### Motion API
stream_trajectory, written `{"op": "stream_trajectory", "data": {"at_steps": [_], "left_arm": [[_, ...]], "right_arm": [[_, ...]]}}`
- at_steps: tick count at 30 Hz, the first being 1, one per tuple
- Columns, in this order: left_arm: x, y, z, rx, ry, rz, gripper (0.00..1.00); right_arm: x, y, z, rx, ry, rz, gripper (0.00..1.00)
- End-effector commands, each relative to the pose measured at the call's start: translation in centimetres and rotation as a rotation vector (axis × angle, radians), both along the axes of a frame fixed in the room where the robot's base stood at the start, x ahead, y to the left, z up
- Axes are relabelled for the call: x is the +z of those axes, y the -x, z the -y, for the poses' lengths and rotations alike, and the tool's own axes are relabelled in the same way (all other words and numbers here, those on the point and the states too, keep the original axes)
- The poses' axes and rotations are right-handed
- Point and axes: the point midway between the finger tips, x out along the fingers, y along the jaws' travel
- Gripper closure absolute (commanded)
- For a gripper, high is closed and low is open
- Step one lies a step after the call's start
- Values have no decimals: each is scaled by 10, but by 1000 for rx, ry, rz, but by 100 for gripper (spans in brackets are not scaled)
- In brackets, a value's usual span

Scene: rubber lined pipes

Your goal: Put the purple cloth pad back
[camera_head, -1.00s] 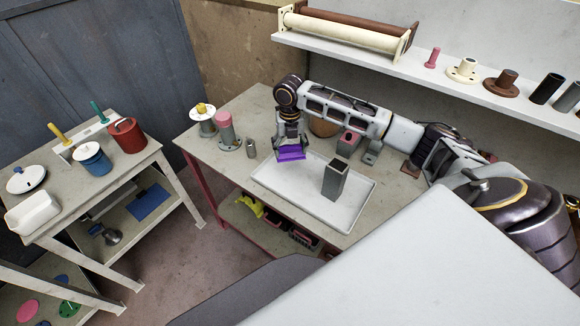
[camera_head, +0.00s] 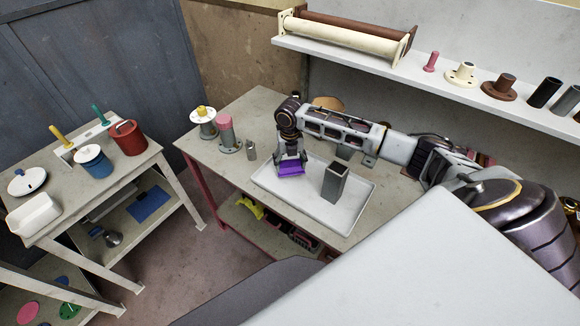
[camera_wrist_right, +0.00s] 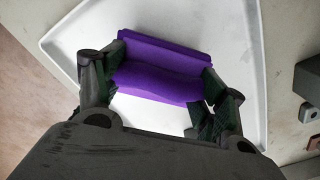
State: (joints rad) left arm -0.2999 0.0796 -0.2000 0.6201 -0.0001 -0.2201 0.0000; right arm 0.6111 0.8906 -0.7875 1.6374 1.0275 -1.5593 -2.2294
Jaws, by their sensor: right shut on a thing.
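The purple cloth pad (camera_head: 291,169) is held in my right gripper (camera_head: 291,160), over the left part of the white tray (camera_head: 318,212). In the right wrist view the pad (camera_wrist_right: 162,68) lies between the two fingers of the right gripper (camera_wrist_right: 160,85), which are shut on its ends. The white tray (camera_wrist_right: 180,118) shows beneath it. I cannot tell whether the pad touches the tray. My left gripper is not in view.
A grey square tube (camera_head: 336,182) stands upright in the tray, just right of the pad. Flanged pipes (camera_head: 226,130) and a small grey cylinder (camera_head: 251,151) stand left of the tray. A wall shelf (camera_head: 400,70) with pipes is behind. A side table (camera_head: 90,185) holds pots at left.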

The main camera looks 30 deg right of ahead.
Motion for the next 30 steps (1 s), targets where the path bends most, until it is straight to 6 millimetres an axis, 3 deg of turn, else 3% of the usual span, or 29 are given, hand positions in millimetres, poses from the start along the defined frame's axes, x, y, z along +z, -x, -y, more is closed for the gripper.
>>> {"op": "stream_trajectory", "data": {"at_steps": [6, 21, 22, 26, 30], "left_arm": [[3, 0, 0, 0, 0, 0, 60], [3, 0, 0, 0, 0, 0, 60], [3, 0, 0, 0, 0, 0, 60], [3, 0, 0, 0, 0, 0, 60], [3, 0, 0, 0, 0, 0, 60]], "right_arm": [[-20, 0, 0, 0, 1, 0, 51], [-25, 0, 0, 1, 0, 0, 51], [-25, 0, 0, 1, 0, 0, 25], [-25, 0, 0, 1, 0, 0, 9], [-25, 0, 0, 1, 1, 0, 8]]}}
